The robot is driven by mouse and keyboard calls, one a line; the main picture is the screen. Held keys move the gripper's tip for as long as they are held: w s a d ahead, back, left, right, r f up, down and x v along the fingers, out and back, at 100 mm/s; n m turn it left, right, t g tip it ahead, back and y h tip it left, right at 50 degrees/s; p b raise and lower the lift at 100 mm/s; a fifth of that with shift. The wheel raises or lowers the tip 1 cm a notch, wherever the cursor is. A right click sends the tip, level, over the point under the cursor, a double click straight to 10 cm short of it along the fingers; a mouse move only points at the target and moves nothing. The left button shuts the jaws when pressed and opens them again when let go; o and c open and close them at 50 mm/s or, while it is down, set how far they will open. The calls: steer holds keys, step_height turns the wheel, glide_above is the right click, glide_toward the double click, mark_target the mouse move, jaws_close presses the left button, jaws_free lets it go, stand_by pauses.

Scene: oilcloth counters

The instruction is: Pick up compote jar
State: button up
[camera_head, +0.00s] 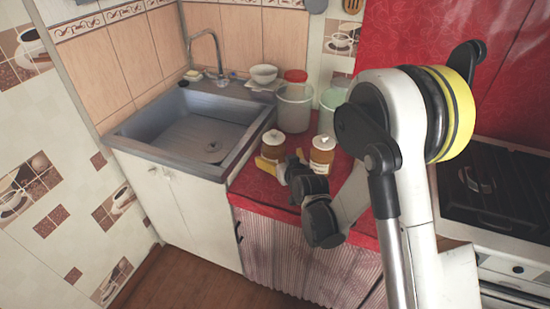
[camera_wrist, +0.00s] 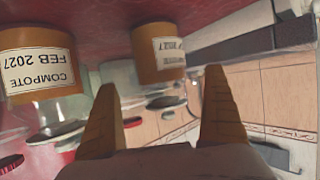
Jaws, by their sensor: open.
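Two compote jars with amber contents, pale lids and white labels stand on the red counter. The left jar (camera_head: 273,145) is partly hidden by my gripper; the right jar (camera_head: 321,155) stands beside my wrist. In the wrist view, which is upside down, one jar (camera_wrist: 40,70) is large at the left, its label reading "COMPOTE FEB 2027". The other jar (camera_wrist: 160,55) shows beyond the gap between my fingers. My gripper (camera_head: 268,164) has yellow fingers, spread and empty, low in front of the left jar. It also shows in the wrist view (camera_wrist: 160,80).
A clear container with a red lid (camera_head: 294,105) and a greenish container (camera_head: 332,105) stand behind the jars. A white bowl (camera_head: 264,74) sits near the sink (camera_head: 190,130) at left. A stove (camera_head: 497,185) is at right.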

steer(key=b+x, duration=0.2)
steer(key=x, duration=0.4)
steer(key=shift+f+b, duration=0.1)
steer(key=shift+b, duration=0.25)
steer(key=shift+w+a, duration=0.1)
steer(key=shift+w, duration=0.15)
steer(key=c, duration=1.5)
steer(key=shift+o, duration=0.2)
step_height(320, 180, up, 15)
steer(key=p, duration=0.7)
steer(key=shift+p, duration=0.4)
